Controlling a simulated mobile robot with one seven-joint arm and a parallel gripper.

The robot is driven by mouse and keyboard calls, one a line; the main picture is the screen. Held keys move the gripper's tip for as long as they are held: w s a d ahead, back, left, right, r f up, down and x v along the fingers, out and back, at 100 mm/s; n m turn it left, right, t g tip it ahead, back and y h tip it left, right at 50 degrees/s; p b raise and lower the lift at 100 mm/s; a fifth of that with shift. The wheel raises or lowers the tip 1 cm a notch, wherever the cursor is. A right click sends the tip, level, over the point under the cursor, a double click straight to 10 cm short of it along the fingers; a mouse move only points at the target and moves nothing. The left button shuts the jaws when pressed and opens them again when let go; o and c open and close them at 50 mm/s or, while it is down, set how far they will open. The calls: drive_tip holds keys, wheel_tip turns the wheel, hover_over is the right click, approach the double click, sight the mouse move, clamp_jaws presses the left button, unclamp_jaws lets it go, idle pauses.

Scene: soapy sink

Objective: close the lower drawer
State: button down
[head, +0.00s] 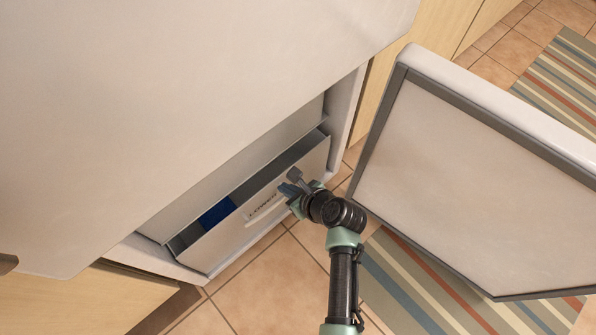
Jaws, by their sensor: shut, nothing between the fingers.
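The lower drawer (237,232) is a pale, open-topped box low in a white cabinet, seen from above in the head view. It stands partly pulled out, so a strip of its inside shows. A dark blue item (216,214) lies in it towards the left. Its front carries a small label with dark lettering. My gripper (288,181) is shut and empty at the right part of the drawer front, close to its upper edge. Whether the fingers touch the front, I cannot tell. The drawer's back part is hidden under the cabinet.
A large white door (470,185) with a grey edge stands open to the right of my arm. A broad pale surface (170,90) overhangs the drawer. A striped rug (425,285) lies on the tiled floor (262,290), which is clear before the drawer.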

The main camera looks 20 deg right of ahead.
drive_tip(key=shift+w+a, duration=0.15)
drive_tip(key=shift+w, duration=0.3)
drive_tip(key=shift+w+a+r, duration=0.1)
drive_tip(key=shift+w+r, duration=0.1)
drive_tip(key=shift+w, duration=0.15)
drive_tip(key=shift+w+a+p, duration=0.25)
drive_tip(key=shift+w+p, duration=0.1)
drive_tip(key=shift+w, duration=0.35)
drive_tip(key=shift+w+a+p, duration=0.25)
drive_tip(key=shift+w+p, duration=0.1)
drive_tip(key=shift+w, duration=0.4)
drive_tip(key=shift+w+a+p, duration=0.25)
drive_tip(key=shift+w+p, duration=0.1)
drive_tip(key=shift+w, duration=0.35)
